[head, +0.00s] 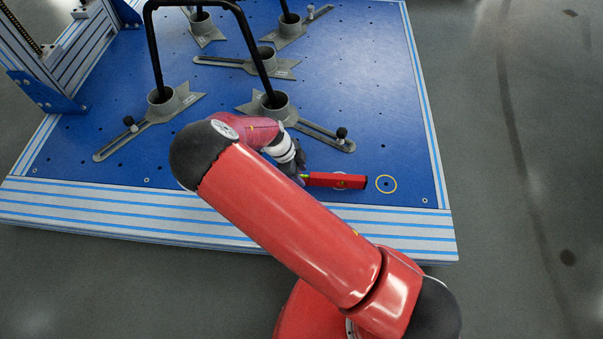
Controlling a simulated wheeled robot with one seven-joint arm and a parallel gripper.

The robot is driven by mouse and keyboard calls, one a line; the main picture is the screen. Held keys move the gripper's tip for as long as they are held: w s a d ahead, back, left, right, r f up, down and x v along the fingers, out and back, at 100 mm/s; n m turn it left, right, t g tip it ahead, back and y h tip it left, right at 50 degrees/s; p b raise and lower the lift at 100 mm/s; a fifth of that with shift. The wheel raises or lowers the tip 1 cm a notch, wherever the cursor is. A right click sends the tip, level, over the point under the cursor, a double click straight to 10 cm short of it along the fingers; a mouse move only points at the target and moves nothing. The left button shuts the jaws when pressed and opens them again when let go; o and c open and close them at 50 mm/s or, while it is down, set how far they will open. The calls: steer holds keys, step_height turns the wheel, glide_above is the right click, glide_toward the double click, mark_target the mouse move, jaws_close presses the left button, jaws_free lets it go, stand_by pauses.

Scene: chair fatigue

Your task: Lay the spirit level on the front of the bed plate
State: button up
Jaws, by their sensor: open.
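My gripper (300,174) is at the level's left end, dark and mostly hidden behind my red arm. The fingers are open, but I cannot tell whether they still touch the level. The left part of the level may be hidden by the gripper.
A black tubular chair frame (154,45) stands in grey clamp feet (272,106) on the plate behind my gripper. A blue and white upright (75,50) stands at the back left. The plate's front right corner is clear.

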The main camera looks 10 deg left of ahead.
steer(key=p+v, duration=0.2)
steer(key=v, duration=0.9)
steer(key=d+r+n+g+y, duration=0.1)
steer(key=d+r+n+y, duration=0.3)
steer(key=d+r, duration=0.6)
steer(key=s+d+r+n+t+y, duration=0.1)
steer(key=s+d+r+n, duration=0.15)
steer(key=r, duration=0.35)
steer(key=s+d+r+n+y, duration=0.1)
steer(key=s+d+r+n, duration=0.1)
steer(key=d+r, duration=0.35)
steer(key=s+d+r+n+t, duration=0.2)
steer(key=s+d+r+n, duration=0.2)
steer(key=s, duration=0.3)
steer(key=s+d+r+n+t+h, duration=0.1)
steer(key=s+d+r+n+t, duration=0.2)
steer(key=s+d+r+n, duration=0.2)
steer(key=shift+s+d+r, duration=0.2)
steer(key=shift+s+r, duration=0.65)
steer(key=shift+r, duration=0.15)
step_height(320, 180, up, 8)
steer(key=p, duration=0.7)
steer(key=shift+p, duration=0.3)
